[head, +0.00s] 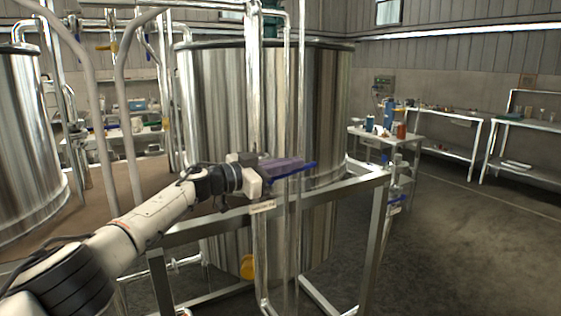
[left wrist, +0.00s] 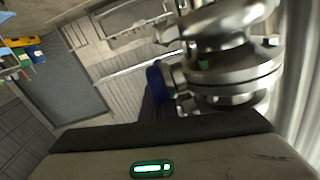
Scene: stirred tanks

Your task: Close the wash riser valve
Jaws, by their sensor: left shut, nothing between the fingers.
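The blue lever (head: 309,167) of a valve on the vertical pipe in front of the large steel tank shows in the head view, sticking out to the right and roughly level. A small label plate (head: 262,206), too small to read, sits just below. My left gripper (head: 296,165) reaches in from the left, shut and empty, with its fingers along the lever; whether they touch it I cannot tell. In the left wrist view, the steel valve body (left wrist: 235,75) and part of the blue lever (left wrist: 156,82) show just beyond the gripper. My right gripper is not in view.
A steel frame (head: 345,192) runs around the pipes and tank (head: 215,110). Another blue-handled valve (head: 396,208) stands on its right, and a yellow handle (head: 247,266) sits low. A cart (head: 380,138) and benches stand behind. The floor at right is clear.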

